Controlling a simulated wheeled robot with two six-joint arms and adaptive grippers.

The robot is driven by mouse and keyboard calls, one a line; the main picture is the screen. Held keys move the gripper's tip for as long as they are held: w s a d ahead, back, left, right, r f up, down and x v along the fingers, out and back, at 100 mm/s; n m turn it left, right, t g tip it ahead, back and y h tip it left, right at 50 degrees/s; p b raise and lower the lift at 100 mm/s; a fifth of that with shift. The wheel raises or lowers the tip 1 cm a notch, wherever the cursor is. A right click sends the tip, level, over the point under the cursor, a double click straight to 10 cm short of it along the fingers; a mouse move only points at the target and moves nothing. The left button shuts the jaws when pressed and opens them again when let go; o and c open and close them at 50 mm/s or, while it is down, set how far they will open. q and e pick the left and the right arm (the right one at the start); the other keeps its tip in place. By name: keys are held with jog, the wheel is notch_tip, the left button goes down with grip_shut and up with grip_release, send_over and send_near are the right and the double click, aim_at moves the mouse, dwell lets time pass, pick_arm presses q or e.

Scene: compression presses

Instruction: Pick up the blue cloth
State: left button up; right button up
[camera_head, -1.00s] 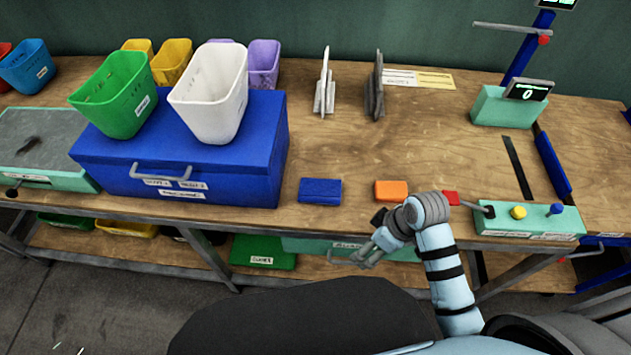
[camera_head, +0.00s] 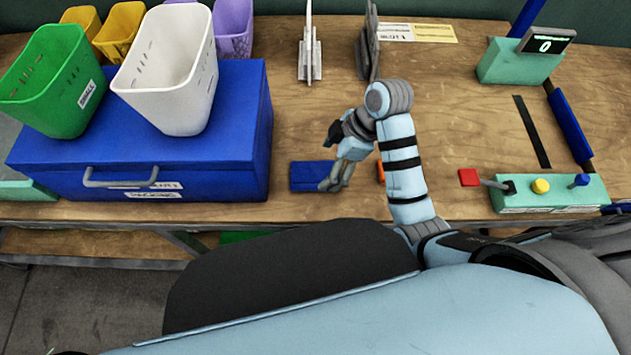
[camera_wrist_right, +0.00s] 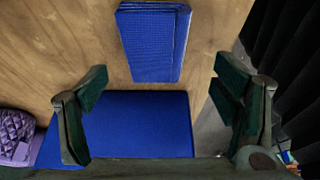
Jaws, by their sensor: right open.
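The blue cloth (camera_head: 310,175) lies folded flat on the wooden table near its front edge, right of the blue toolbox. My right gripper (camera_head: 337,184) is over the cloth's right end and hides part of it. In the right wrist view the cloth (camera_wrist_right: 153,42) shows whole at the top, ahead of the open fingers of my right gripper (camera_wrist_right: 160,98). Nothing is between the fingers, and the cloth is not gripped. My left gripper is not in view.
The blue toolbox (camera_head: 60,155) carries a green bin (camera_head: 55,85) and a white bin (camera_head: 170,75). An orange cloth (camera_head: 381,172) is mostly hidden behind my right arm. A teal control box (camera_head: 550,195) stands at the right. Metal stands (camera_head: 309,55) are behind.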

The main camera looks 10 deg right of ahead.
aim_at(316, 172)
jog(key=x, duration=0.3)
jog(key=w+b+x, duration=0.1)
jog(key=x, duration=0.2)
jog(key=shift+w+r, duration=0.1)
jog(key=shift+w, duration=0.05)
jog(key=shift+a+f, duration=0.1)
jog(key=shift+f, duration=0.15)
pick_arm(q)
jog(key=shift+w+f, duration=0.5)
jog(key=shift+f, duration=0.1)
pick_arm(e)
jog(key=shift+r, duration=0.1)
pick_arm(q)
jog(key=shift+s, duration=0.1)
pick_arm(e)
jog(key=c, duration=1.1)
